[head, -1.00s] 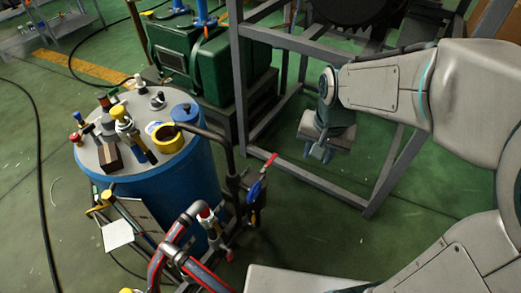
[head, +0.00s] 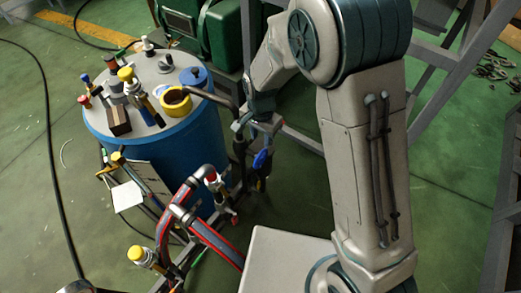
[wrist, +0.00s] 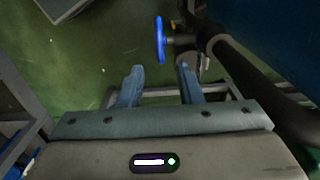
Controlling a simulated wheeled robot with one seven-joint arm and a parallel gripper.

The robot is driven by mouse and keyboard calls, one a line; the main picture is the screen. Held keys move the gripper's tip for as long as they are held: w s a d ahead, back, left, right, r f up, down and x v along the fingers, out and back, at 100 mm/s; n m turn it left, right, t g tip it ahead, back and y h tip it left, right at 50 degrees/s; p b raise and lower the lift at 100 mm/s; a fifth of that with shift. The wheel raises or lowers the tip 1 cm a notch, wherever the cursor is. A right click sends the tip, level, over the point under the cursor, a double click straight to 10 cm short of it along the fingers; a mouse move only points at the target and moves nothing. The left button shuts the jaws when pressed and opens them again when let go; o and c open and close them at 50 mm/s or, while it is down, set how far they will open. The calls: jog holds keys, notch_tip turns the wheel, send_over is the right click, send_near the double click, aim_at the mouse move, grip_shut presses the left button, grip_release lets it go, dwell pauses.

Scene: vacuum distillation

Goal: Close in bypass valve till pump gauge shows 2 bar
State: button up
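A blue valve handwheel (head: 262,160) sits on dark upright piping right of the blue tank. In the wrist view the blue handwheel (wrist: 159,40) shows edge-on, on a short stem from a dark pipe. My gripper (head: 256,128) hangs just above the blue wheel in the head view. In the wrist view my gripper (wrist: 161,78) is open and empty, its fingers apart, with the wheel beyond the tips and roughly between them. I cannot tell whether this wheel is the bypass valve. No pump gauge reading can be made out.
The blue tank (head: 170,165) has several fittings on its lid. A green machine (head: 222,30) and a grey frame (head: 440,60) stand behind. Green floor (head: 450,200) is open at right.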

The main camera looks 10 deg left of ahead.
aim_at(261, 152)
notch_tip(261, 152, down, 8)
jog(key=shift+f, duration=0.15)
dwell(0.3)
grip_shut()
